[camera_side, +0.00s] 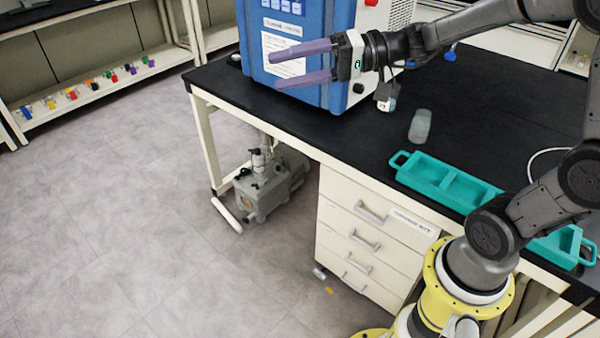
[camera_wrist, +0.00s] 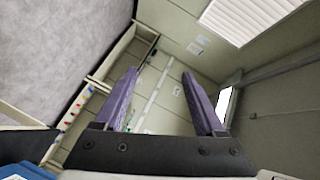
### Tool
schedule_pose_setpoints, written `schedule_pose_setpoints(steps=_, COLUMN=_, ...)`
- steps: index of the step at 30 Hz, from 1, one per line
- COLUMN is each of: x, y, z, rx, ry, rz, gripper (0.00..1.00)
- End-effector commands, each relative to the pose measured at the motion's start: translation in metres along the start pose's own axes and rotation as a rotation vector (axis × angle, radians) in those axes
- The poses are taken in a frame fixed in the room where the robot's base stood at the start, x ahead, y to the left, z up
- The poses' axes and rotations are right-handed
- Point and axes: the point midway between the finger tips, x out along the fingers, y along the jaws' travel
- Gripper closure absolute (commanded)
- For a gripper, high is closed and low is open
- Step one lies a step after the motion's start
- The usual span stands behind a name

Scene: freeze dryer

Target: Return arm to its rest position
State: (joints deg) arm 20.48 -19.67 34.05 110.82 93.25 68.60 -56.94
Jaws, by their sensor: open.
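My gripper (camera_side: 305,64) is in the upper middle of the side view, in front of the blue freeze dryer (camera_side: 262,32). Its two purple fingers are spread apart, point left and have nothing between them. My arm reaches in from the upper right, above the black bench top.
A clear vial-like container (camera_side: 420,126) lies or stands on the black bench (camera_side: 340,140); I cannot tell which. A teal tray (camera_side: 405,172) sits along the front edge. Drawers (camera_side: 365,225) and a pump (camera_side: 268,185) are below. The floor at left is clear.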

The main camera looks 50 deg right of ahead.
Motion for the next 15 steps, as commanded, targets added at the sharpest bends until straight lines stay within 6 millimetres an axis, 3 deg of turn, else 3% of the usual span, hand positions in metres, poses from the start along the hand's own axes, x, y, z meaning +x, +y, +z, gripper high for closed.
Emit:
schedule_pose_setpoints(steps=1, x=0.001, y=-0.018, z=0.034, rx=-0.058, ry=-0.095, rz=0.035, gripper=0.28)
schedule_pose_setpoints(steps=2, x=-0.001, y=-0.024, z=0.052, rx=-0.086, ry=-0.145, rz=0.062, gripper=0.28)
schedule_pose_setpoints(steps=6, x=-0.023, y=-0.033, z=0.123, rx=-0.221, ry=-0.335, rz=0.216, gripper=0.28)
schedule_pose_setpoints(steps=10, x=-0.056, y=-0.022, z=0.168, rx=-0.349, ry=-0.441, rz=0.386, gripper=0.28)
schedule_pose_setpoints(steps=15, x=-0.107, y=0.008, z=0.192, rx=-0.500, ry=-0.475, rz=0.635, gripper=0.28)
